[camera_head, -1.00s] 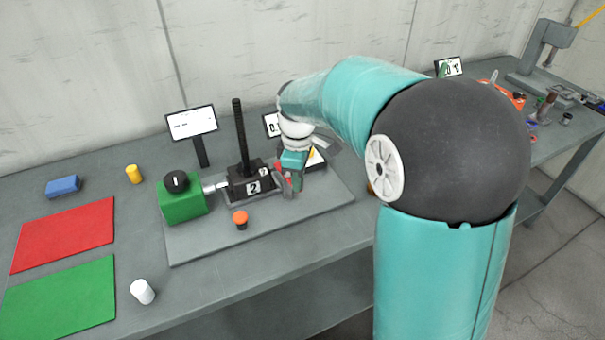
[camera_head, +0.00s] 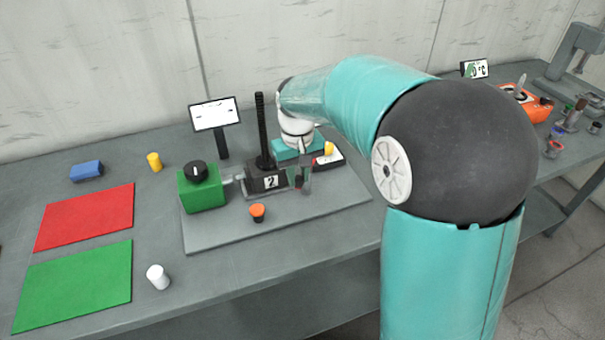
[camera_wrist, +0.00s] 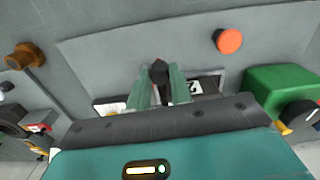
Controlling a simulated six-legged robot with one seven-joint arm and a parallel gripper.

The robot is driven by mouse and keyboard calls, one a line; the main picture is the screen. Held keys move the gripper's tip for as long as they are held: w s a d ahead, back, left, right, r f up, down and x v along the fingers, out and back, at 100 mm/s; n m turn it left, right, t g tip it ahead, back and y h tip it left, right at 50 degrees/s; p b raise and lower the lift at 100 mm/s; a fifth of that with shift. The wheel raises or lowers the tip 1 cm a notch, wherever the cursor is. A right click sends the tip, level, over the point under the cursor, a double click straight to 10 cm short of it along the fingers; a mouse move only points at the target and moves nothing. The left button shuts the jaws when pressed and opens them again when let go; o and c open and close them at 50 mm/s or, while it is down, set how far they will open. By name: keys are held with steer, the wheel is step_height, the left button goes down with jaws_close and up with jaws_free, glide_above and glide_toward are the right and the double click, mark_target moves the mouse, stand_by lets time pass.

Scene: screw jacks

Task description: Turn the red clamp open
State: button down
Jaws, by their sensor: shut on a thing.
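The screw jack (camera_head: 265,178) is black, marked 2, with a tall threaded rod. It stands on the grey plate beside the green block (camera_head: 202,188). My gripper (camera_head: 302,183) reaches down at the right side of the jack. In the wrist view, my gripper (camera_wrist: 159,90) has its two pale green fingers shut on a dark piece (camera_wrist: 159,71) that shows between the tips.
An orange button (camera_head: 257,211) stands in front of the jack. A black box with a yellow button (camera_head: 329,148) is behind my gripper. A display (camera_head: 214,114) stands at the back. Red (camera_head: 85,217) and green (camera_head: 73,285) mats lie left. The plate's right front is clear.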

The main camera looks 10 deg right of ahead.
steer(key=shift+w+a+r+m, duration=0.15)
steer(key=shift+a+m, duration=0.1)
steer(key=shift+m, duration=0.15)
steer(key=c, duration=1.3)
jaws_free()
steer(key=shift+o, duration=0.2)
step_height(320, 180, up, 14)
steer(key=shift+f, duration=0.2)
